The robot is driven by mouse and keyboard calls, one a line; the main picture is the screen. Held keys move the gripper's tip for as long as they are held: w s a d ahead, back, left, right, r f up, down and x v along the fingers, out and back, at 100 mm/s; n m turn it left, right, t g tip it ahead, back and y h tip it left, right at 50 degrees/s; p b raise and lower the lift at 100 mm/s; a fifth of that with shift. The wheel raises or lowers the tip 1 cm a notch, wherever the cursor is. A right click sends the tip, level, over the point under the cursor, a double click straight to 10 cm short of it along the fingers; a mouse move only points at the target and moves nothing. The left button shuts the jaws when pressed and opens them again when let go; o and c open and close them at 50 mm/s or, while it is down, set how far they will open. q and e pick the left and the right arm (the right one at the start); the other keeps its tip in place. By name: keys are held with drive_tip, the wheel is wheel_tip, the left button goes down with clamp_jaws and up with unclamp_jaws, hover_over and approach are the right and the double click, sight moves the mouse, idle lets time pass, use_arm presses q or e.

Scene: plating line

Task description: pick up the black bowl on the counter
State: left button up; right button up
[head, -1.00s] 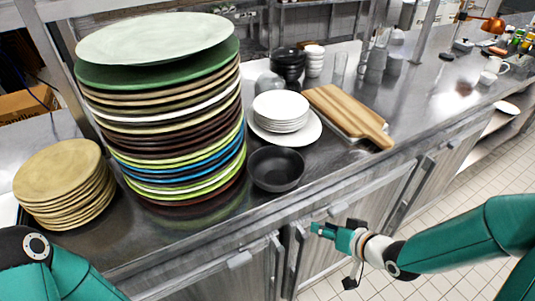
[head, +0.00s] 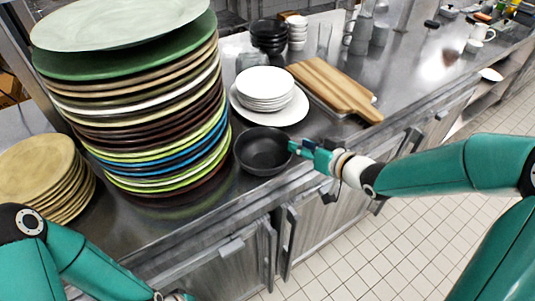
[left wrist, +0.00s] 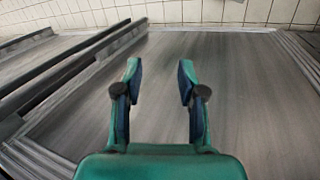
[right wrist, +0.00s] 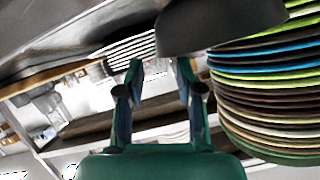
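The black bowl (head: 263,158) stands upright and looks empty on the steel counter (head: 137,232), near its front edge. My right gripper (head: 292,147) is at the bowl's right rim in the head view. In the right wrist view the gripper (right wrist: 160,70) is open with nothing between its fingers. The dark bowl (right wrist: 222,22) shows there at the top, just past one fingertip; I cannot tell if they touch. My left gripper (left wrist: 160,75) is open and empty in front of a grey cabinet surface (left wrist: 240,90); only a bit shows low in the head view.
A tall plate stack (head: 135,105) stands just left of the bowl. White plates (head: 267,88) sit behind it, with wooden boards (head: 335,88) to the right. Other dark bowls (head: 270,36) are farther back. Tan plates (head: 40,170) stand at far left.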

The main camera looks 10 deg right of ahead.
sight(289, 139)
drive_tip(key=shift+p+x, duration=0.7)
drive_tip(key=shift+x, duration=2.3)
drive_tip(key=shift+d, duration=0.1)
clamp_jaws()
